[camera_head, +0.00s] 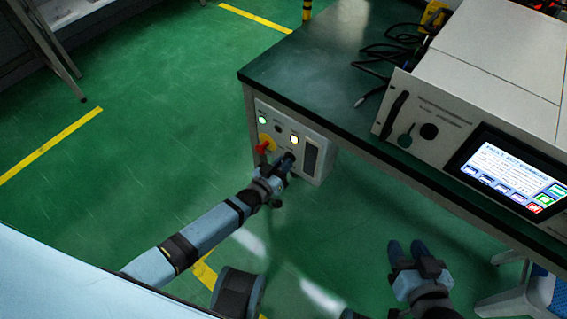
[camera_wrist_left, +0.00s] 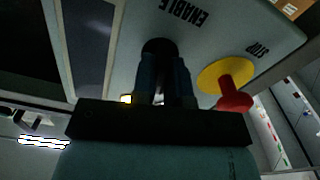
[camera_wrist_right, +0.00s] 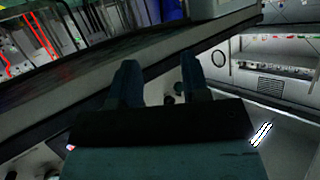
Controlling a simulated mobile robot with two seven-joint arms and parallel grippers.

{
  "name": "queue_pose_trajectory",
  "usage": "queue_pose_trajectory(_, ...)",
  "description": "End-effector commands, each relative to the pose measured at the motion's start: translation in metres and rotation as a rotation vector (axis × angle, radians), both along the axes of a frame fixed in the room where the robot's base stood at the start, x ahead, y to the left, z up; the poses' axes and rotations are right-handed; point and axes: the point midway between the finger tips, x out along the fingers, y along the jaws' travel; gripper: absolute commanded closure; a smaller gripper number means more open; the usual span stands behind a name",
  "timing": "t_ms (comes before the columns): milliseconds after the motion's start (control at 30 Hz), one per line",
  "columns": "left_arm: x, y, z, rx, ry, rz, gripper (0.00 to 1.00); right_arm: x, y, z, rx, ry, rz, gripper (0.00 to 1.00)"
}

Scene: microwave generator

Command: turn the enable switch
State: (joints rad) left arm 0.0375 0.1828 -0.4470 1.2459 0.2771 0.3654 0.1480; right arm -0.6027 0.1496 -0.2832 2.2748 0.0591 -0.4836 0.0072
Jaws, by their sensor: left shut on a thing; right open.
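The enable switch (camera_wrist_left: 160,46) is a dark round knob on a light grey control panel (camera_head: 262,108) below the table's edge. The word ENABLE is printed by it, upside down in the left wrist view. My left gripper (camera_head: 287,163) is at the panel, and in the left wrist view its fingers (camera_wrist_left: 165,75) are shut on the switch, hiding most of it. My right gripper (camera_head: 411,250) is open and empty, low in front of the table. Its two fingers stand apart in the right wrist view (camera_wrist_right: 160,80).
A red stop knob on a yellow base (camera_head: 264,147) sits close beside my left gripper; it also shows in the left wrist view (camera_wrist_left: 232,95). The generator (camera_head: 430,125) with a lit screen stands on the table (camera_head: 300,70). A stool (camera_head: 520,300) is at lower right.

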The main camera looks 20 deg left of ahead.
Motion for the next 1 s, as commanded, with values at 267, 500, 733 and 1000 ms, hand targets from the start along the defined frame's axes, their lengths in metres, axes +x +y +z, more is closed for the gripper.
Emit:
queue_pose_trajectory(267,0.000,0.000,0.000,-0.001,0.000,0.000,0.61,-0.001,0.001,-0.001,0.003,0.002,-0.001,0.57)
queue_pose_trajectory(500,-0.004,0.002,0.000,-0.001,0.001,0.000,0.61,0.000,0.001,0.002,0.003,0.001,-0.001,0.57)
queue_pose_trajectory(733,-0.041,0.015,0.001,0.000,0.005,0.000,0.61,-0.003,-0.005,-0.001,-0.029,0.046,-0.005,0.57)
queue_pose_trajectory(1000,-0.098,0.036,0.001,0.000,0.003,-0.001,0.61,-0.007,-0.008,-0.007,-0.042,0.072,-0.012,0.57)
